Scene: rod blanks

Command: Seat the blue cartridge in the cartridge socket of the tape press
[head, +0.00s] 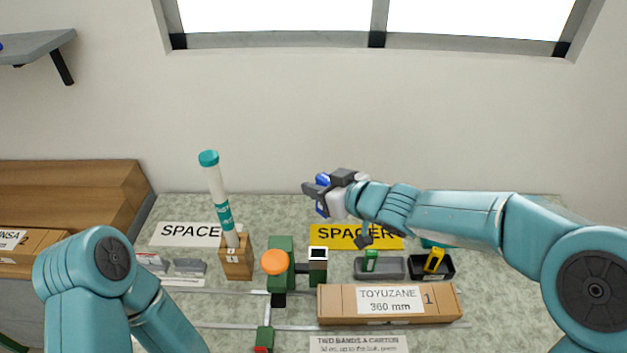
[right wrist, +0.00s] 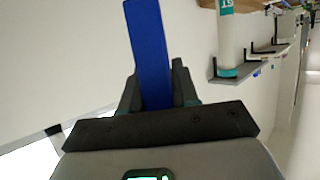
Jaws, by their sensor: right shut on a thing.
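My right gripper (head: 322,192) is shut on the blue cartridge (head: 321,208), held in the air above the back of the table. In the right wrist view the blue cartridge (right wrist: 151,50) stands out between the two dark fingers (right wrist: 157,88). The tape press (head: 282,249) is green with an orange knob and stands on the table, below and left of the gripper. At its right a green block with a white-rimmed dark square opening (head: 318,254) looks like the cartridge socket; the cartridge is well above it, apart. My left arm shows at lower left, its gripper out of view.
A grey tray (head: 388,272) with a green piece and a black tray (head: 447,270) with a yellow piece lie right of the press. A long carton (head: 345,314) lies in front. A wooden block (head: 236,268) holds a tall white tube (head: 217,187) at left.

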